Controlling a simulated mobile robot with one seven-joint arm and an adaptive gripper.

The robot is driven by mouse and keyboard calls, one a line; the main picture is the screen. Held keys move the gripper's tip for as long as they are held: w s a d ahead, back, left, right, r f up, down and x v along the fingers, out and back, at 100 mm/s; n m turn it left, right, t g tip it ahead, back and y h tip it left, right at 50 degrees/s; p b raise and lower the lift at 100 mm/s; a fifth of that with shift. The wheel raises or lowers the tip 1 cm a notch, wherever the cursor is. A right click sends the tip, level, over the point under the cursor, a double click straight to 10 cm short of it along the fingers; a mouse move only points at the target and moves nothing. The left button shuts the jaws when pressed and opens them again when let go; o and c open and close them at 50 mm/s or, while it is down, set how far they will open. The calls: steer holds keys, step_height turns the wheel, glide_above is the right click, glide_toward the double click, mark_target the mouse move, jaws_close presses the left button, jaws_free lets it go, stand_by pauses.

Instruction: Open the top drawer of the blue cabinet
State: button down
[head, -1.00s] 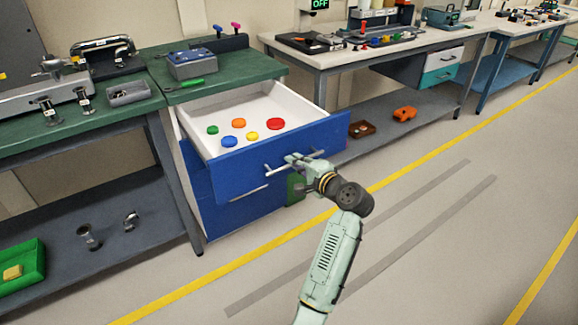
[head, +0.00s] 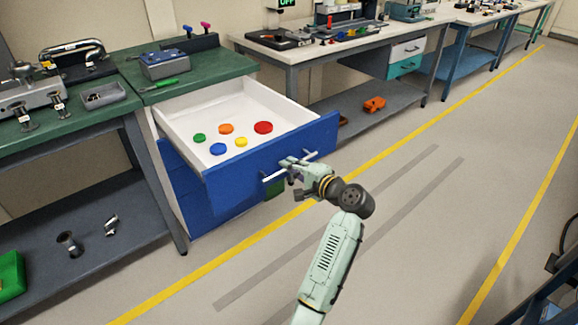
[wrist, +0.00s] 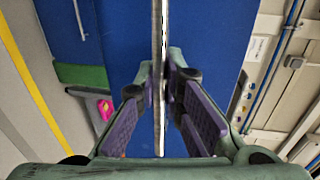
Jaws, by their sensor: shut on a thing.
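The blue cabinet (head: 188,190) stands under the green bench top. Its top drawer (head: 222,173) is pulled well out, and its white inside shows several coloured discs: red, orange, yellow, green and blue. My gripper (head: 292,165) is at the bar handle (head: 274,176) on the drawer's blue front. In the wrist view the handle bar (wrist: 158,60) runs between the two purple-padded fingers of my gripper (wrist: 159,105), with the blue front behind it. The gripper is shut on the handle. The lower drawer front is partly hidden below the open drawer.
A grey-blue box (head: 164,64) and a green screwdriver (head: 161,86) lie on the green bench top (head: 214,70). A lower shelf at left holds metal fittings and a green bin (head: 10,275).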

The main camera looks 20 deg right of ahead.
steer(key=c, duration=1.7)
jaws_free()
steer(key=v, duration=1.2)
